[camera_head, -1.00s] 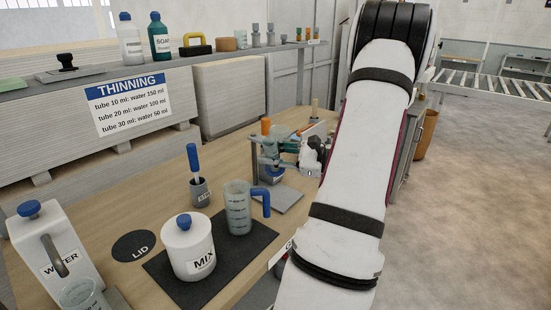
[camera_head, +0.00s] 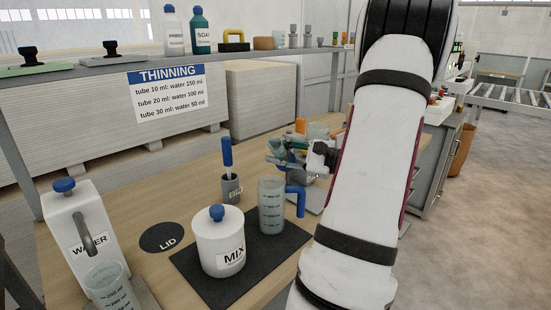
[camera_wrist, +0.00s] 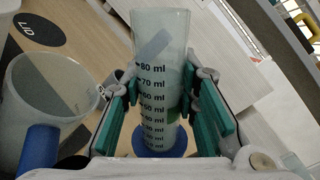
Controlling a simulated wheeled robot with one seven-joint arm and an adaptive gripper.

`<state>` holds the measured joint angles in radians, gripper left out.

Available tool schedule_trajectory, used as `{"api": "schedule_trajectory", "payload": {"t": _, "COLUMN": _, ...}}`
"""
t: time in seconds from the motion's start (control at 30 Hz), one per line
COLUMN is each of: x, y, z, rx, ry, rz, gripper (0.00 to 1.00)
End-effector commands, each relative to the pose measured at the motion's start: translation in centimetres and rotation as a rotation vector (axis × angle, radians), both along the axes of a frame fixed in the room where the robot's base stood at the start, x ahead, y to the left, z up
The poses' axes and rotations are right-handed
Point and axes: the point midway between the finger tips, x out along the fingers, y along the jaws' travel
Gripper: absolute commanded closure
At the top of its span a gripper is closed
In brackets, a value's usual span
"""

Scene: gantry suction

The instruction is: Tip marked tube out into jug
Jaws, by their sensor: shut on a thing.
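The marked tube (camera_wrist: 160,75) is a clear cylinder with a black millilitre scale and a blue foot. In the wrist view my gripper (camera_wrist: 163,98) is shut on it, a green pad on each side. In the head view my gripper (camera_head: 284,154) is above and behind the jug, and the tube is hard to make out there. The jug (camera_head: 270,208) is translucent, with a scale and a blue handle. It stands upright on a dark mat; in the wrist view the jug (camera_wrist: 62,88) is left of the tube. Any liquid in the tube is unclear.
A white MIX pot (camera_head: 220,245) with a blue knob stands left of the jug on the mat (camera_head: 188,262). A stirrer cup (camera_head: 231,190) stands behind. The WATER dispenser (camera_head: 82,230), with a beaker (camera_head: 108,285), is far left. The black LID spot (camera_head: 162,237) is bare.

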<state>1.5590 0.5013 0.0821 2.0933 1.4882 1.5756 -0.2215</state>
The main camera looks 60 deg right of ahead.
Motion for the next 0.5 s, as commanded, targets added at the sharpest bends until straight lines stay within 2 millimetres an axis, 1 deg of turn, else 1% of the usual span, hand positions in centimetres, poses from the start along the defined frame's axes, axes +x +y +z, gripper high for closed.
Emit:
{"api": "schedule_trajectory", "payload": {"t": 0.03, "x": 0.1, "y": -0.06, "z": -0.34, "rx": -0.025, "ry": -0.004, "rz": 0.0, "gripper": 1.0}}
{"api": "schedule_trajectory", "payload": {"t": 0.5, "x": 0.11, "y": -0.52, "z": -1.03, "rx": -0.238, "ry": -0.037, "rz": -0.002, "gripper": 1.0}}
